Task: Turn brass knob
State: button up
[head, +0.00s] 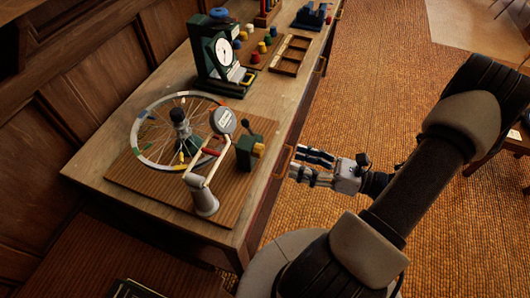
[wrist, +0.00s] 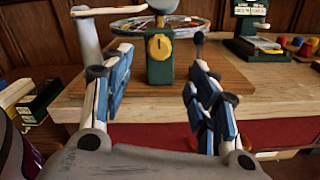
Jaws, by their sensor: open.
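The brass knob (wrist: 159,46) is a round yellow dial with a dark mark, on the front of a small green box (wrist: 159,71). In the head view the knob (head: 258,149) is a small yellow patch on the side of the green box (head: 245,156) that faces my gripper. My gripper (head: 297,164) is open and empty, off the table's front edge and apart from the knob. In the wrist view the knob shows between the two blue-padded fingers, beyond their tips.
The box sits on a wooden board (head: 140,188) with a spoked wheel (head: 141,125) and a white crank-like arm (head: 205,198) close by. A green dial scale (head: 220,70) and a compartment tray (head: 290,55) stand farther along the table. The floor before the table is open.

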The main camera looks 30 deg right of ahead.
aim_at(263, 152)
jog(key=b+x, duration=0.2)
jog(key=x, duration=0.8)
jog(key=shift+w+a, duration=0.2)
jog(key=shift+a, duration=0.05)
jog(key=shift+c, duration=0.6)
jog(key=c, duration=0.9)
